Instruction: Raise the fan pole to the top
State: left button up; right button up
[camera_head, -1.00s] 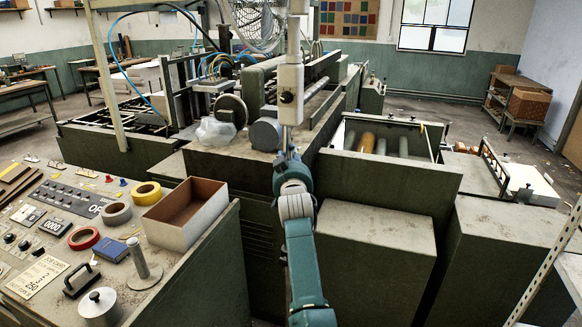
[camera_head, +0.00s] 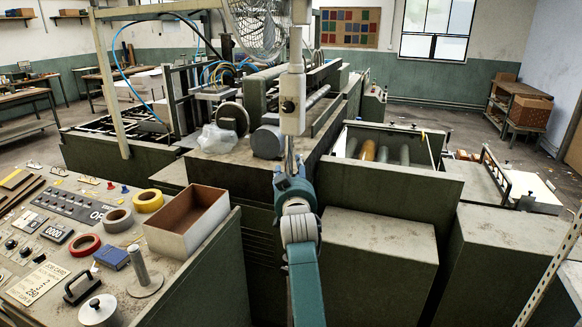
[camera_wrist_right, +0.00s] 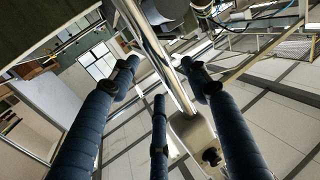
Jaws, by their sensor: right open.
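The fan pole (camera_head: 289,150) is a thin upright metal rod. A pale grey housing (camera_head: 292,103) with a dark knob (camera_head: 288,106) sits on it, and a wire fan cage (camera_head: 255,22) shows at the top left of it. My right gripper (camera_head: 290,168) is at the pole's lower part, below the housing. In the right wrist view the open fingers (camera_wrist_right: 162,80) have the shiny pole (camera_wrist_right: 160,55) running between them, with the housing (camera_wrist_right: 190,135) and its knob (camera_wrist_right: 211,156) beyond. Contact with the pole cannot be told. My left gripper is not in view.
The green machine (camera_head: 390,187) fills the middle. A control console (camera_head: 180,275) at left bears tape rolls (camera_head: 149,201), an open box (camera_head: 188,222) and a small metal post (camera_head: 142,268). A clear plastic bag (camera_head: 215,138) lies left of the pole. Floor shows at far right.

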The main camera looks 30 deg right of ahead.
jog(key=v, duration=0.3)
jog(key=shift+s, duration=0.15)
dwell(0.3)
